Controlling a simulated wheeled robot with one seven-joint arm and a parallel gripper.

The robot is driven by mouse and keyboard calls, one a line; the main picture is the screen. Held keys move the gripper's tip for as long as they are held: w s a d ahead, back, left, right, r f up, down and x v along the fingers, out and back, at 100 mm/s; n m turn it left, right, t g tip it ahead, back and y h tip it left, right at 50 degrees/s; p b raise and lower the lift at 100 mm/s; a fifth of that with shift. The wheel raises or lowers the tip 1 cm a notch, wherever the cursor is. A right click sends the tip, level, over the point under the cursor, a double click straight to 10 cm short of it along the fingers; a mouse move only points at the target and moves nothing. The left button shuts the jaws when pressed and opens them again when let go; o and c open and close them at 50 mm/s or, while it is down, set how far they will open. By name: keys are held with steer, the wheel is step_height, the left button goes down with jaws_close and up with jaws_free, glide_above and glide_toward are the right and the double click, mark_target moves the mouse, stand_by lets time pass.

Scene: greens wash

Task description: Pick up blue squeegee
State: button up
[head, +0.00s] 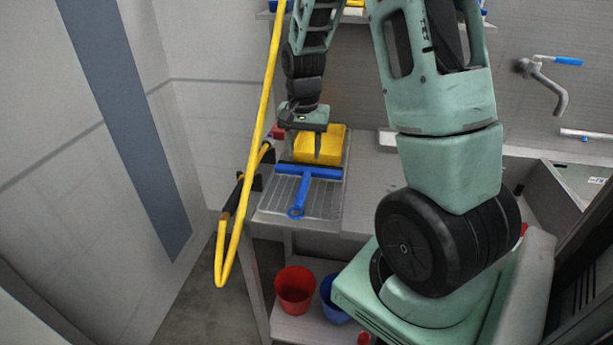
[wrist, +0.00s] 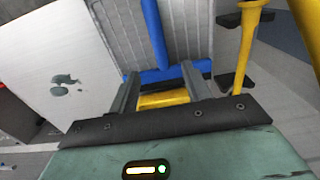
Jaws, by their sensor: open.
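The blue squeegee (head: 309,171) lies on the ribbed draining area at the left end of the counter, its wide head at the back and its handle toward the front edge. In the wrist view the squeegee (wrist: 158,44) shows its handle running up from the head. My gripper (head: 311,143) is above the draining area, pointing down, just behind or over the squeegee head. In the wrist view my gripper (wrist: 165,88) has its two fingers apart, with the squeegee head beyond the fingertips. Nothing is held. A yellow block (head: 320,143) lies behind the squeegee and shows partly between the fingers.
A yellow hose (head: 254,130) hangs at the counter's left end, close to my arm. A red bucket (head: 295,290) and a blue bucket (head: 333,301) stand on the lower shelf. A tap (head: 546,80) is on the back wall. The counter (head: 368,180) right of the squeegee is clear.

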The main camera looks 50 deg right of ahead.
glide_above(304, 182)
steer(key=f, duration=0.4)
steer(key=shift+w+d+f, duration=0.2)
steer(key=shift+d+f, duration=0.05)
steer(key=shift+s+a+f+p, duration=0.1)
steer(key=shift+f+p, duration=0.4)
steer(key=shift+f, duration=0.85)
steer(key=shift+s+a+f+p, duration=0.1)
steer(key=shift+f+p, duration=0.35)
steer(key=shift+f, duration=0.85)
jaws_close()
